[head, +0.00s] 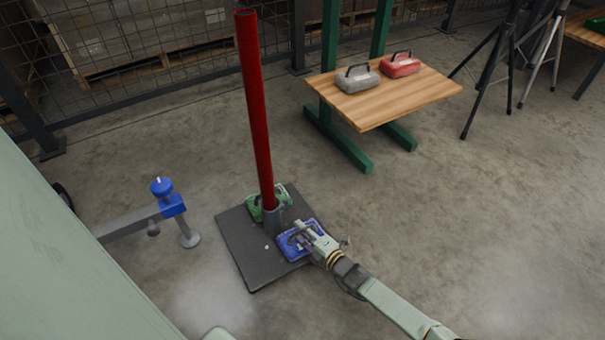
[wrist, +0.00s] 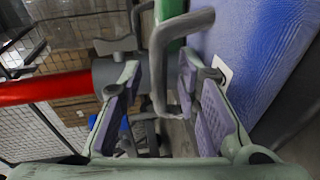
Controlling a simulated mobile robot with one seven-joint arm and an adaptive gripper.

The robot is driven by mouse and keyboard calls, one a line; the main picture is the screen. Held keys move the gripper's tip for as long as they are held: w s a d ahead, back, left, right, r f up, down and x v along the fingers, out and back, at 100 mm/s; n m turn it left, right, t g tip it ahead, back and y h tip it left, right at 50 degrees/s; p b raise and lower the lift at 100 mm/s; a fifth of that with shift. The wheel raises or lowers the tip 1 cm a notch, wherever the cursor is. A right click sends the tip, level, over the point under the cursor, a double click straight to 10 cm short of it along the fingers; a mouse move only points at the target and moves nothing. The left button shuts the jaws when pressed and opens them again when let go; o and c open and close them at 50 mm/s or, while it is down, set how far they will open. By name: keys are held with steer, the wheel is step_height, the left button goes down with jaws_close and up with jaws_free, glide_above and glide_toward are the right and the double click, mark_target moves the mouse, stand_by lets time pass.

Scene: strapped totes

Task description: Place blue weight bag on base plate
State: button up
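The blue weight bag (head: 290,251) lies at the right side of the dark base plate (head: 249,272), beside the foot of the red post (head: 257,120). It appears to rest on the plate. My gripper (head: 304,233) is over the bag from the right and covers part of it. In the wrist view my gripper (wrist: 158,88) is open, with a gap between its fingers. The bag's grey handle (wrist: 158,60) passes between them, nearer the right finger. The blue bag's side (wrist: 255,50) fills the upper right there.
A green weight bag (head: 277,199) sits on the plate behind the post. A wooden table (head: 400,105) at the back holds a grey bag (head: 357,79) and a red bag (head: 400,65). Tripods (head: 490,70) stand at the right. The floor between plate and table is clear.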

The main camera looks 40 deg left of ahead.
steer(key=shift+r, duration=0.15)
steer(key=p+v, duration=0.2)
steer(key=v, duration=1)
steer(key=shift+p, duration=0.4)
